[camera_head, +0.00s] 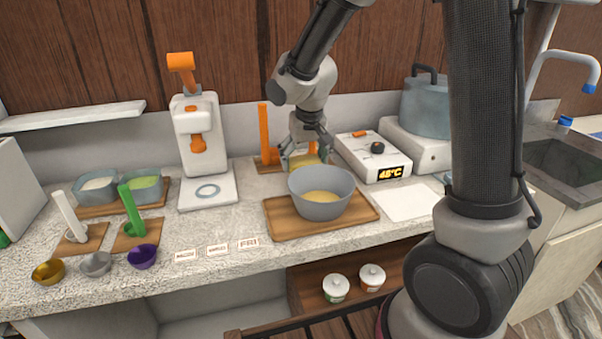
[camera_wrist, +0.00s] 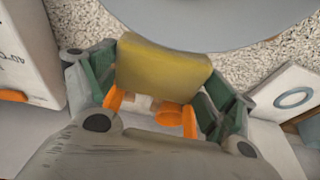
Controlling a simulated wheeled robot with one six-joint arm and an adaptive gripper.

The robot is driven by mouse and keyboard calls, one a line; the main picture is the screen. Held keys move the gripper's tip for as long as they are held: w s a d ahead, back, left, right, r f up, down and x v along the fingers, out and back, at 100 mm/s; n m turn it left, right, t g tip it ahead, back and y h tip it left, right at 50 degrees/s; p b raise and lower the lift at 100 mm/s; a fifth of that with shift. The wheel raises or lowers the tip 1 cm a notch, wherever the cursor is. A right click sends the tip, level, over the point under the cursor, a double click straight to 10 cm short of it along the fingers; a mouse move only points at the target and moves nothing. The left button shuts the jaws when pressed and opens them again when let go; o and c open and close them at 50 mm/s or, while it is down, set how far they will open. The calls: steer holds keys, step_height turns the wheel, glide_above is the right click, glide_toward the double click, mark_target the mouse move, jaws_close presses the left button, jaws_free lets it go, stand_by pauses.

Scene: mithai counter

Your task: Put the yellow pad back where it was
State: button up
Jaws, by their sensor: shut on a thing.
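The yellow pad (camera_wrist: 163,68) is a thick yellow block, held across my gripper (camera_wrist: 160,78) in the wrist view. The green-sided fingers are shut on its two ends. In the head view my gripper (camera_head: 304,158) is just behind the grey bowl (camera_head: 320,210), with a small part of the pad showing between the fingers. An orange upright holder (camera_head: 265,132) on a wooden base (camera_head: 266,166) stands just left of my gripper. Orange parts show below the pad in the wrist view; I cannot tell whether the pad touches them.
The bowl holds yellow stuff and stands on a wooden tray (camera_head: 365,213). A white dispenser (camera_head: 197,135) stands left. Two tubs (camera_head: 97,190), scoops and small bowls fill the left counter. A blue pot (camera_head: 425,106) is back right.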

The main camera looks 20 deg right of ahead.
steer(key=shift+f, duration=2.15)
steer(key=o, duration=0.9)
steer(key=shift+f, duration=0.1)
steer(key=shift+c, duration=0.2)
steer(key=v, duration=1.1)
steer(key=s+d+r, duration=0.7)
steer(key=s+d, duration=0.3)
steer(key=s+d+t, duration=0.1)
steer(key=s+d, duration=0.4)
steer(key=s, duration=0.8)
steer(key=shift+r, duration=0.4)
